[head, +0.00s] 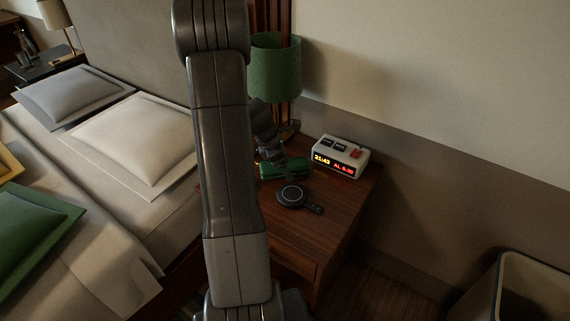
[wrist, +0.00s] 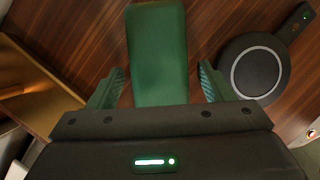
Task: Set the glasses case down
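The green glasses case (head: 268,171) is at the back of the wooden nightstand, partly hidden by my gripper (head: 285,167) in the head view. In the wrist view the case (wrist: 158,50) lies lengthwise between the fingers of my gripper (wrist: 164,85). The fingers are spread, with a clear gap on the right of the case and a narrower one on the left. The case appears to rest flat on the nightstand top (head: 335,205); its underside is hidden.
A round black charging pad (head: 291,195) lies just in front of the case. A white alarm clock (head: 341,155) stands to its right, and a green-shaded lamp (head: 275,68) behind. The bed (head: 165,215) is at left, a bin (head: 520,290) at lower right. The nightstand's front right is clear.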

